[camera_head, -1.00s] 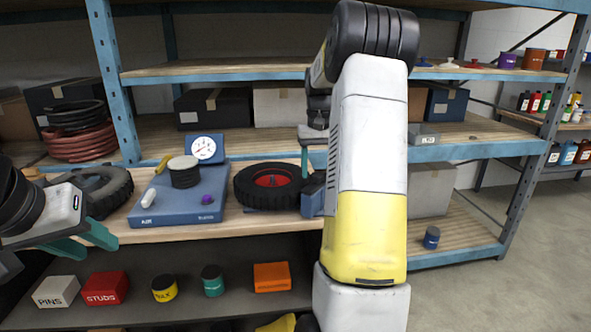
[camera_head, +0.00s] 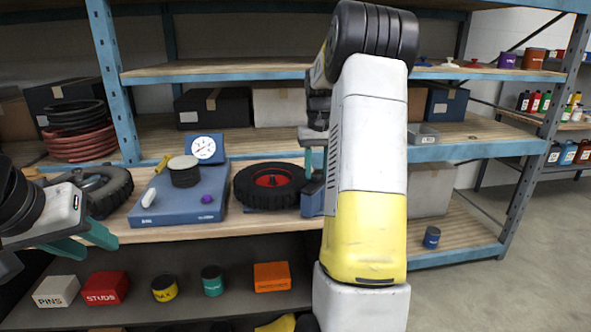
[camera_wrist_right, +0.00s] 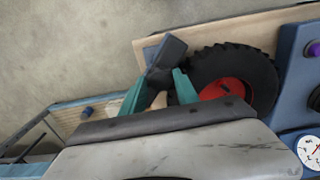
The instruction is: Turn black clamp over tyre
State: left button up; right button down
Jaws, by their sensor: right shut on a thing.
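A black tyre with a red hub (camera_head: 272,181) lies flat on the wooden bench, just left of my right arm. It also shows in the right wrist view (camera_wrist_right: 262,72). The dark clamp (camera_head: 312,196) is at the tyre's right edge. In the right wrist view the clamp (camera_wrist_right: 168,52) stands between my teal fingers, beside the tyre. My right gripper (camera_head: 309,160) is shut on it; its fingers also show in the right wrist view (camera_wrist_right: 158,88). I cannot tell whether the clamp touches the tyre. My left gripper (camera_head: 82,240) is open and empty at the lower left.
A blue plate with a dial gauge (camera_head: 140,216) stands left of the tyre, with a black puck on it. Labelled boxes and cans, including an orange box (camera_head: 272,277), stand on the lower shelf.

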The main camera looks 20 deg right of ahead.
jog(key=shift+n, duration=0.4)
jog(key=n, duration=0.3)
jog(key=shift+n, duration=0.4)
jog(key=n, duration=0.4)
jog(key=shift+n, duration=0.3)
jog(key=n, duration=0.8)
jog(key=shift+n, duration=0.4)
jog(key=c, duration=0.9)
grip_release()
jog(key=shift+c, duration=0.2)
